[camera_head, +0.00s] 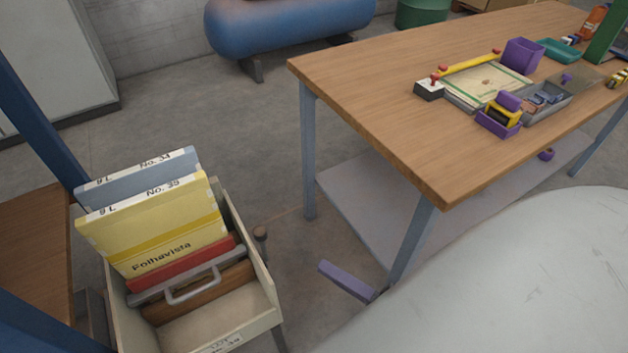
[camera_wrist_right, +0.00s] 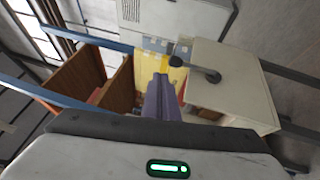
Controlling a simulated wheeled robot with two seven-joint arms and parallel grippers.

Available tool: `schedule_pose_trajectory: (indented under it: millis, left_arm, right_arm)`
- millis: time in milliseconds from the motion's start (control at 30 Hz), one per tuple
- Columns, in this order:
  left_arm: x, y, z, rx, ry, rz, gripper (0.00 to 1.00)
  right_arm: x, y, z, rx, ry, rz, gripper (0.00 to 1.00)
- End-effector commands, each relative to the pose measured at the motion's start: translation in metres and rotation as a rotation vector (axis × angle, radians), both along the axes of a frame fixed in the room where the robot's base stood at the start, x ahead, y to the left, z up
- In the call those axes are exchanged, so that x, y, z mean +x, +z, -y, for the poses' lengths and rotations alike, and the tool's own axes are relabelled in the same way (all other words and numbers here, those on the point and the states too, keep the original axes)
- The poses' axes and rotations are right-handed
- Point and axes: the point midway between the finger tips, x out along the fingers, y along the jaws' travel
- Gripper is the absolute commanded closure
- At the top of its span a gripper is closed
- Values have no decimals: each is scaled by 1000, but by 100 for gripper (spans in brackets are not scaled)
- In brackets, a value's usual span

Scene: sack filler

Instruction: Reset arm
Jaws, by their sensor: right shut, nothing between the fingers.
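My right gripper (camera_head: 330,270) shows in the head view as a purple finger piece, beside the wooden table's near leg and to the right of a cream file box. My large pale arm fills the lower right of that view. In the right wrist view the purple fingers (camera_wrist_right: 158,98) lie together with nothing between them. They point toward the files and the cream box, apart from them as far as I can tell. My left gripper is not in view.
The cream box (camera_head: 262,284) holds a yellow file (camera_head: 165,222), a blue file and red and brown items. The wooden table (camera_head: 370,95) carries a grey tray, purple holders and a stamp. A blue tank (camera_head: 285,25) stands behind. Bare floor lies between box and table.

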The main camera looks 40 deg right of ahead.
Motion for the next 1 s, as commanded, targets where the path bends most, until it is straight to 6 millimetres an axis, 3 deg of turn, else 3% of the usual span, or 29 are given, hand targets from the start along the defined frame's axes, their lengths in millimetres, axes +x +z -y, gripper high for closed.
schedule_pose_trajectory:
  millis: [333,467,567,733,1000]
  left_arm:
    - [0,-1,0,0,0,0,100]
    - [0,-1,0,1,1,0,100]
    - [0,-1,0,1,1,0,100]
    - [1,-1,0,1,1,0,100]
    - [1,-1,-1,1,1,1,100]
  right_arm:
    - [-6,0,2,2,-1,-3,100]
    - [1,-7,-1,80,-14,-86,100]
    - [11,-23,-6,247,-51,-254,100]
    - [17,-63,-23,683,-191,-646,100]
    - [-16,-104,-61,1273,-496,-1103,100]
